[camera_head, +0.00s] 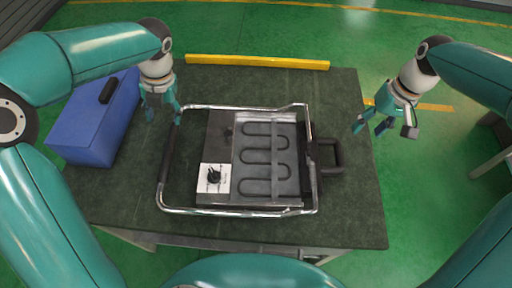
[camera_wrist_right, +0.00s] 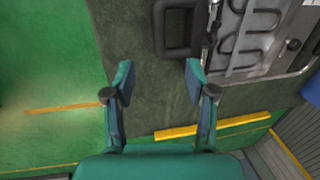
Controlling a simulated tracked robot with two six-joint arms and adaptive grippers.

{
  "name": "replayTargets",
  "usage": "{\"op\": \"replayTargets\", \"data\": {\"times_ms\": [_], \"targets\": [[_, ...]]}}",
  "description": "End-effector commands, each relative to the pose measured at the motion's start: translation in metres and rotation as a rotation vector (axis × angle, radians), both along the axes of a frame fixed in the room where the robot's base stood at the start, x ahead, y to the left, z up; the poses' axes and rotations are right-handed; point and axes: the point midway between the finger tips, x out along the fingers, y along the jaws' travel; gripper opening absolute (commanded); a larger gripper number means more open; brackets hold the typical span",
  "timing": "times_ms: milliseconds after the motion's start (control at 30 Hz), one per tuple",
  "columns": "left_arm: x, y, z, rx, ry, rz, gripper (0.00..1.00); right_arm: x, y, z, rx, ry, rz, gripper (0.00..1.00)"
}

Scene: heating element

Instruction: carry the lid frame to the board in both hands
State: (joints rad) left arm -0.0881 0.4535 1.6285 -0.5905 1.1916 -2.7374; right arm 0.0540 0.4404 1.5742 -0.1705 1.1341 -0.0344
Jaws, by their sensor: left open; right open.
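The lid frame (camera_head: 240,213) is a chrome tube frame with a black grip along its left side; it lies on the dark table around the board. The board (camera_head: 218,135) is a grey panel with a looped heating element and a black knob on a white plate. A black handle (camera_head: 338,155) juts out at the right; it also shows in the right wrist view (camera_wrist_right: 162,40). My left gripper (camera_head: 164,117) is open, above the table near the frame's far left corner. My right gripper (camera_head: 383,127) is open and empty, right of the handle and apart from it; its fingers show in the right wrist view (camera_wrist_right: 158,80).
A blue box (camera_head: 95,125) stands at the table's left, close to my left gripper. A yellow bar (camera_head: 257,62) lies along the far edge. The dark table (camera_head: 350,220) is bare at the front right. Green floor (camera_head: 430,190) surrounds it.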

Motion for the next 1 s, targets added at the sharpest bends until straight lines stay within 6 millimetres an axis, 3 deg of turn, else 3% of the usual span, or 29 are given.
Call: {"op": "replayTargets", "data": {"times_ms": [267,467,1000], "targets": [[0.002,-0.004,-0.002,0.0,0.001,-0.007,0.6,-0.002,-0.003,-0.002,0.0,0.001,-0.008,0.56],[0.003,-0.001,-0.016,0.0,0.004,-0.006,0.6,-0.002,-0.001,-0.015,0.0,0.004,-0.009,0.56],[0.0,0.018,-0.114,-0.001,0.008,-0.008,0.6,-0.004,0.018,-0.114,0.001,0.007,-0.009,0.56]]}}
